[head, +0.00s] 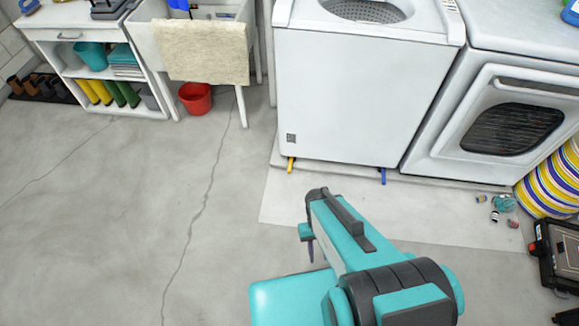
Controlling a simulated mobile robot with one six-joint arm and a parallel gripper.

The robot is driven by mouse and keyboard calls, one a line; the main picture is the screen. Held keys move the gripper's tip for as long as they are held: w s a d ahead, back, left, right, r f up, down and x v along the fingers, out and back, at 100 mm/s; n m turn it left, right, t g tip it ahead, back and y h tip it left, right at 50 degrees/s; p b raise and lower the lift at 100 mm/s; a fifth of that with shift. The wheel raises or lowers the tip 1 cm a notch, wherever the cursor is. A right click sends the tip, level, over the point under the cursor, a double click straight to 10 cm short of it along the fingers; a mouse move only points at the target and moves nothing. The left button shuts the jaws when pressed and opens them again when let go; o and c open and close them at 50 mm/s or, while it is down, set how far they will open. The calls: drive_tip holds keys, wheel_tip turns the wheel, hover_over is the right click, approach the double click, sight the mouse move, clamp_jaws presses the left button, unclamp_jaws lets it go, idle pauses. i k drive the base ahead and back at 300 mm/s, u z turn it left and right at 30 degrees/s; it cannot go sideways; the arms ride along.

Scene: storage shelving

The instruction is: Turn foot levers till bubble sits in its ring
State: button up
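The white top-loading washer (355,90) stands at the upper middle with its round drum opening showing on top. A yellow foot lever (290,163) sticks out under its front left corner. A blue foot lever (383,175) sticks out under its front right. I cannot make out a bubble or its ring. My teal arm reaches up from the bottom of the view. What shows of my gripper (310,249) is a small dark tip below the teal wrist, on the floor side of the washer, apart from both levers. The arm hides most of it.
A white front-loading machine (510,110) stands close on the right. A striped round thing (550,185), small loose items (500,207) and a black case (556,256) lie at the right. A red bucket (196,98) and shelf unit (95,60) stand left. The left floor is clear.

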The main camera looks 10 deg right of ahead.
sight(291, 159)
drive_tip(key=u, duration=0.05)
drive_tip(key=i, duration=1)
drive_tip(key=z, duration=0.05)
